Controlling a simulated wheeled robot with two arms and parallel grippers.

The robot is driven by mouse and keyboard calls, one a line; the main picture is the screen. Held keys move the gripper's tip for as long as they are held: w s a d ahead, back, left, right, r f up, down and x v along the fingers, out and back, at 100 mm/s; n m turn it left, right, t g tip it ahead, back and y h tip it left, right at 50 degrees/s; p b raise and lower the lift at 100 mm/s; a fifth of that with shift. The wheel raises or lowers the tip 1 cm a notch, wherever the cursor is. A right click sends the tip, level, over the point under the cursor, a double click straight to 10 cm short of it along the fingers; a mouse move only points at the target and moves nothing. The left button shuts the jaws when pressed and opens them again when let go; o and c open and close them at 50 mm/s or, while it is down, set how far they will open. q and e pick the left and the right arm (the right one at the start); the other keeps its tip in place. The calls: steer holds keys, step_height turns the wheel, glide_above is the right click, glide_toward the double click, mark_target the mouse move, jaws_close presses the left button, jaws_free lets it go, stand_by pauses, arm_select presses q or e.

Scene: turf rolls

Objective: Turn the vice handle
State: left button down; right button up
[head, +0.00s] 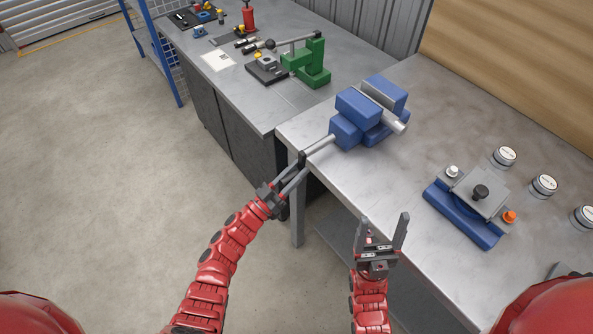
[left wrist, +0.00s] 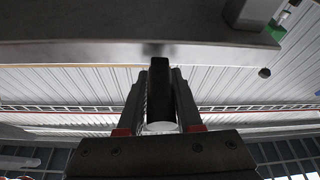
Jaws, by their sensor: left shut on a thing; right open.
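A blue vice (head: 357,103) stands on the grey metal bench, near its left edge. Its grey screw (head: 320,145) sticks out to the lower left, past the bench edge. The dark vice handle (head: 302,157) is at the screw's outer end, mostly hidden by my fingers. My left gripper (head: 300,165) is shut on the handle. In the left wrist view the dark handle (left wrist: 159,82) runs between the two fingers, with a pale round end low between them. My right gripper (head: 384,218) is open and empty, in front of the bench's front edge.
A blue-and-grey fixture (head: 465,212) and several round lidded tins (head: 544,184) are on the bench at right. A green press (head: 310,65) stands on the farther bench (head: 285,95). The floor (head: 110,170) at left is clear.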

arm_select(q)
steer(key=shift+w+a+r+b, duration=0.1)
steer(key=shift+w+a+b, duration=0.15)
steer(key=shift+b, duration=0.05)
steer(key=shift+w+a+m+b, duration=0.15)
steer(key=shift+m+b, duration=0.25)
steer(key=shift+m, duration=0.3)
steer(key=w+a+r+m+g+b, duration=0.1)
steer(key=w+r+m+g+b, duration=0.1)
steer(key=m+b, duration=0.6)
steer(key=w+a+r+m+g+b, duration=0.1)
steer(key=r+m+g+b, duration=0.4)
steer(key=m, duration=1)
steer(key=shift+w+a+r+m+g+b, duration=0.3)
steer(key=shift+w+g+b, duration=0.1)
steer(key=shift+g+b, duration=0.95)
steer(key=c, duration=0.6)
jaws_free()
steer(key=shift+s, duration=0.1)
steer(key=shift+d+f, duration=0.1)
steer(key=shift+f, duration=0.05)
